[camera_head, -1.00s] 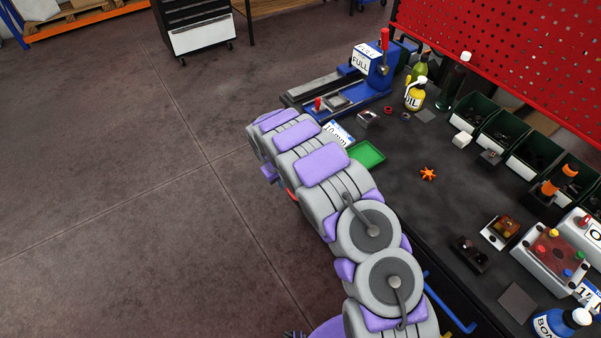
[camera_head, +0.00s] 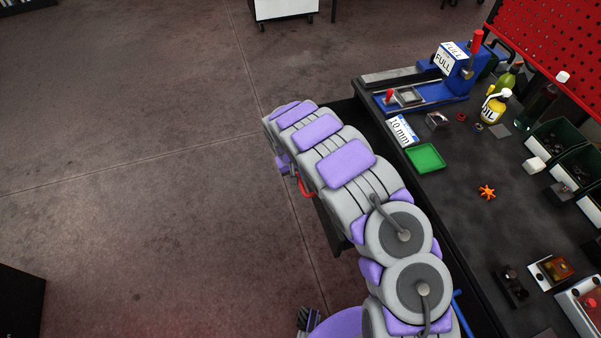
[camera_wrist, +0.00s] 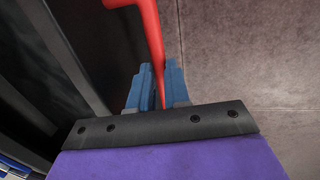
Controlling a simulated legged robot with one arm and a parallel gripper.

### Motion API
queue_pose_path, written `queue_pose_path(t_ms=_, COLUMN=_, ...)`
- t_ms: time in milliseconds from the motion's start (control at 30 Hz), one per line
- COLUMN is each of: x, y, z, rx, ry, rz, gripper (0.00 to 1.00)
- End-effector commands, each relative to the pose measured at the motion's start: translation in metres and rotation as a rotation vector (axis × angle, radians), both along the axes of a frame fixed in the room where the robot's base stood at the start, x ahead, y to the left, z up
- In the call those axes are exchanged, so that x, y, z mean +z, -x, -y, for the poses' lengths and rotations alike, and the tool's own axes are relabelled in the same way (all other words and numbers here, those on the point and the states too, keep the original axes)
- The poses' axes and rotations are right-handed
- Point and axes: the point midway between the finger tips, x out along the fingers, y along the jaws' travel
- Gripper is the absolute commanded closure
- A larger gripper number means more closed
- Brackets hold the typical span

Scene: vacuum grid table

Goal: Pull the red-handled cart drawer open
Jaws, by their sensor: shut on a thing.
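The red handle (camera_wrist: 150,35) runs between the blue fingers of my gripper (camera_wrist: 157,75) in the wrist view, and the gripper is shut on it. In the head view a piece of the red handle (camera_head: 305,187) shows beside my arm, which hides the gripper. A dark drawer (camera_head: 328,228) stands out to the left from under the dark worktop (camera_head: 450,205). My arm covers most of the drawer, so I cannot see its full extent. Dark drawer surfaces (camera_wrist: 100,50) fill the left of the wrist view.
The worktop holds a blue vise (camera_head: 455,85), a green tray (camera_head: 426,158), an orange star-shaped part (camera_head: 487,192), bottles and green bins (camera_head: 555,135). The floor (camera_head: 140,200) left of the drawer is clear. A white-fronted cabinet (camera_head: 285,8) stands far back.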

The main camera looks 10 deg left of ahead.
Motion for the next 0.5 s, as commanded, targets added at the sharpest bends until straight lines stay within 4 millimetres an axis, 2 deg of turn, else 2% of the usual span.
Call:
queue_pose_path(t_ms=200, x=-0.0006, y=0.0004, z=-0.0002, rx=0.000, ry=-0.001, rz=-0.001, gripper=1.00)
queue_pose_path(t_ms=233, x=-0.0006, y=0.0003, z=-0.0003, rx=0.000, ry=-0.001, rz=-0.001, gripper=0.82)
queue_pose_path(t_ms=500, x=-0.0002, y=0.0001, z=-0.0001, rx=0.000, ry=-0.001, rz=0.001, gripper=0.58)
